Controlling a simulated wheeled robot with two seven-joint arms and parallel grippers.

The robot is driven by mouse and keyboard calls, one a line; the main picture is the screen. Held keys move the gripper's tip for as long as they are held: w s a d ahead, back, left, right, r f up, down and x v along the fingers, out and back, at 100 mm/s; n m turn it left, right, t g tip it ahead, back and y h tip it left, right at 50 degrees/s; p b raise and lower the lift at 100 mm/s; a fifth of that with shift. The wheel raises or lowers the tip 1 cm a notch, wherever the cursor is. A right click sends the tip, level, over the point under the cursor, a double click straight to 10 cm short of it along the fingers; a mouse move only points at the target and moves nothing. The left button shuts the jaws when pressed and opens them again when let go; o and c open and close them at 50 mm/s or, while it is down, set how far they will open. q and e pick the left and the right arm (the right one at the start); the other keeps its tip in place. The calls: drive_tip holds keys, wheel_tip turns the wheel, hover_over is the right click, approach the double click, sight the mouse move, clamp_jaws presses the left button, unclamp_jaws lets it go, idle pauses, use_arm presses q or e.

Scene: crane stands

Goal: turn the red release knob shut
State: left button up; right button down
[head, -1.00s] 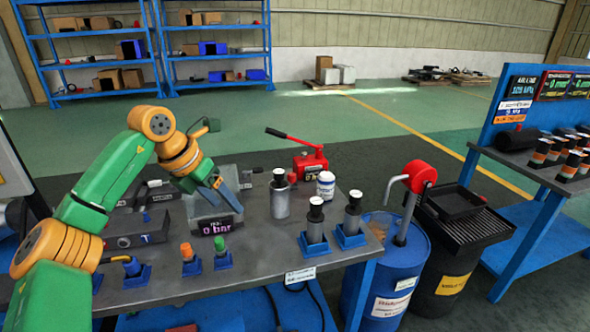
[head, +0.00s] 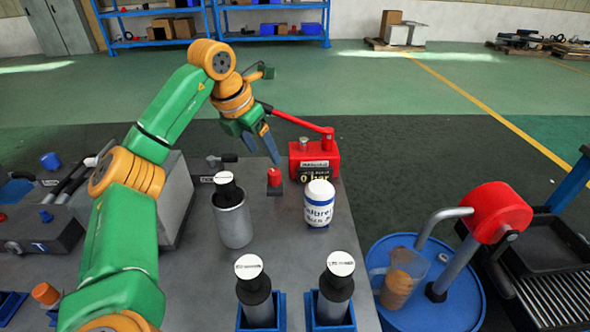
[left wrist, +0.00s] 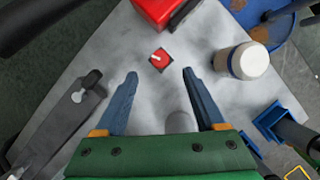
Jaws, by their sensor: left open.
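The red release knob (head: 274,176) is a small red cap on a dark base, standing on the grey table in front of the red hand pump (head: 314,158). In the left wrist view the knob (left wrist: 160,57) shows from above with a white mark on its top, beyond and between the two blue fingers. My left gripper (head: 266,146) is open and empty, above the table close to the knob and apart from it. Its open fingers also show in the left wrist view (left wrist: 160,78). My right gripper is not in view.
A white bottle (head: 319,203) stands right of the knob, and a grey cylinder with a black top (head: 232,218) stands in front of it. The pump's red handle (head: 298,120) slants up left near my gripper. A blue drum (head: 430,300) is at the right.

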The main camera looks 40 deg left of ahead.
sight(273, 172)
use_arm(q)
drive_tip(key=b+x, duration=0.1)
drive_tip(key=x, duration=0.6)
drive_tip(key=shift+f, duration=0.4)
clamp_jaws()
